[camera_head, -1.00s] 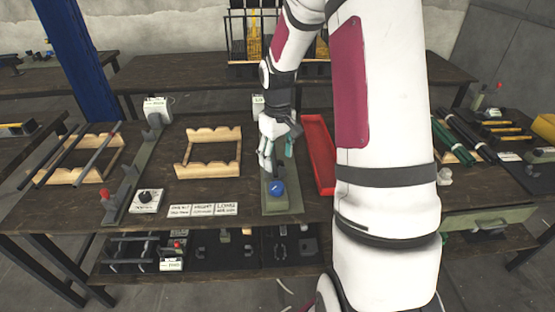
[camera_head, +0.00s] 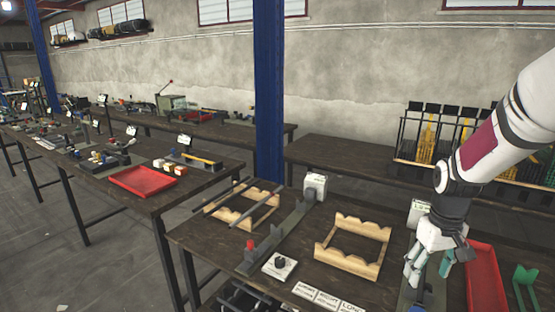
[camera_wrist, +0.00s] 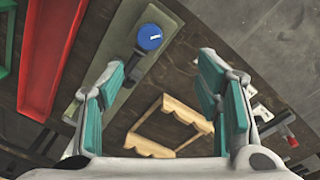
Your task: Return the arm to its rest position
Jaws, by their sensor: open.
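My gripper (camera_head: 430,266) is at the right of the head view, at the end of my white arm, pointing down over the dark workbench (camera_head: 200,237). In the wrist view my gripper (camera_wrist: 160,100) shows two teal-padded fingers spread wide with nothing between them. Beyond the fingers lie a green-grey press base (camera_wrist: 120,65) with a round blue knob (camera_wrist: 150,37) and an empty wooden cradle (camera_wrist: 170,125). The press base is largely hidden behind my gripper in the head view.
A red tray (camera_head: 484,280) lies just right of my gripper. The wooden cradle (camera_head: 352,247) is to its left. Further left, another cradle (camera_head: 240,212) holds grey rods, beside a long fixture (camera_head: 275,240). A blue post (camera_head: 269,100) rises behind the bench.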

